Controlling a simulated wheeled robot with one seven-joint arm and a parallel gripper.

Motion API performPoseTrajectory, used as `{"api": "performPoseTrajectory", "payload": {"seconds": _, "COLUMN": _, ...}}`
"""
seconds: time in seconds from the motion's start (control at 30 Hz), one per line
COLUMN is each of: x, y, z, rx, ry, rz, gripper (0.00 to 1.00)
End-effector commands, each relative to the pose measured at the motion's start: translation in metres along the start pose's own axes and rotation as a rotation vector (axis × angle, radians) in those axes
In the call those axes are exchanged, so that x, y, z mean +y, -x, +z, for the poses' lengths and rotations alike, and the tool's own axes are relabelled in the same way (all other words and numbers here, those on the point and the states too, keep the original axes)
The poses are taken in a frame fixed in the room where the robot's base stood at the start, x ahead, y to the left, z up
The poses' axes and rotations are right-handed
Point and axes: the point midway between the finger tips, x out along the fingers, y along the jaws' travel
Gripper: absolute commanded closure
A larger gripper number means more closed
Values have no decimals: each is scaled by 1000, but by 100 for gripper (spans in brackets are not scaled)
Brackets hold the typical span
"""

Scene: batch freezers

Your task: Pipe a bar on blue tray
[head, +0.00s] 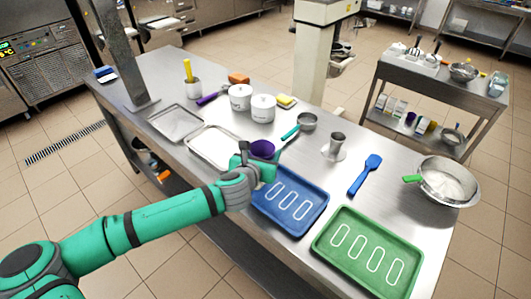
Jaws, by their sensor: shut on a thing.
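The blue tray (312,217) lies on the steel table, with white long-oval outlines on it; three show, and its left end is partly hidden by my arm. My gripper (266,170) is over the tray's upper left corner. It is shut on a purple thing (262,148) with a wide round top, which may be a piping bag. Its lower end is hidden behind the gripper, so I cannot tell its height above the tray or whether anything comes out of it. I see no filled bar on the visible part of the blue tray.
A green tray (321,254) with several oval outlines lies to the right. Two white tubs (263,107) and two metal trays (176,123) are farther left.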

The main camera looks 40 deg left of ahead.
Motion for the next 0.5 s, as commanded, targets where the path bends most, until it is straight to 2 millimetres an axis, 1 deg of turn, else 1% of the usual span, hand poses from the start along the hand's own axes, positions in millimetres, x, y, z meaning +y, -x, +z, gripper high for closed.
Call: {"api": "performPoseTrajectory", "payload": {"seconds": 0.5, "x": -6, "y": -13, "z": 6, "rx": 0, "ry": -1, "rz": 0, "gripper": 71}}
